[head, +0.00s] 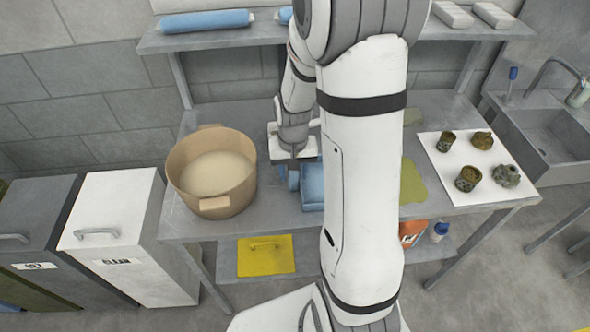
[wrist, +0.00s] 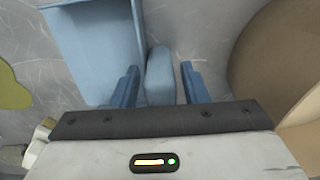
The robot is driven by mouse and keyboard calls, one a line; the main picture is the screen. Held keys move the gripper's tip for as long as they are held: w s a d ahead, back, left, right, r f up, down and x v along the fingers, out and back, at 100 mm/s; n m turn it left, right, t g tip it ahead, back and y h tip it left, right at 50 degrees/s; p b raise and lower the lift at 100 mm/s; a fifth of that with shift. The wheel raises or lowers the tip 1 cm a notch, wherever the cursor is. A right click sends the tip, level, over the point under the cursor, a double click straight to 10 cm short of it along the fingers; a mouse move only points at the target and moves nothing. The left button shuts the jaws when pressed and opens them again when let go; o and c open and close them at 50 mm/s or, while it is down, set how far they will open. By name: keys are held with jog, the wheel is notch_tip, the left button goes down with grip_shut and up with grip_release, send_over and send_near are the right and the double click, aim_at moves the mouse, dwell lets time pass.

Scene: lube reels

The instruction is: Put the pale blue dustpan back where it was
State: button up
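The pale blue dustpan (head: 311,186) lies on the grey metal table, partly hidden behind my arm in the head view. In the wrist view its pan (wrist: 95,45) is at the upper left, and its rounded handle (wrist: 160,80) sits between my blue fingers. My gripper (wrist: 158,84) is open, with a visible gap on each side of the handle. In the head view my gripper (head: 292,172) is low over the table, just left of the pan. I cannot tell how far down the fingers reach around the handle.
A large tan pot (head: 212,172) stands close to the left of my gripper. A yellow-green patch (head: 412,182) and a white board (head: 477,165) with several mottled cups and pots are to the right. A shelf (head: 205,37) hangs above the back. Lidded bins (head: 115,235) stand left.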

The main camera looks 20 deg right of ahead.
jog(key=shift+o, duration=0.8)
jog(key=shift+r, duration=0.1)
jog(key=shift+r+p, duration=0.2)
jog(key=shift+p, duration=0.1)
notch_tip(320, 180, up, 10)
jog(key=shift+r+b, duration=0.25)
jog(key=shift+b, duration=0.3)
jog(key=s+a+r+n+t, duration=0.1)
jog(key=s+a+r, duration=0.1)
jog(key=s, duration=0.5)
jog(key=s+a+r+n+t, duration=0.2)
jog(key=s+a+r, duration=0.1)
jog(key=s+r, duration=0.2)
jog(key=shift+s+a+r, duration=0.15)
jog(key=shift+s+a, duration=0.05)
jog(key=shift+s, duration=0.95)
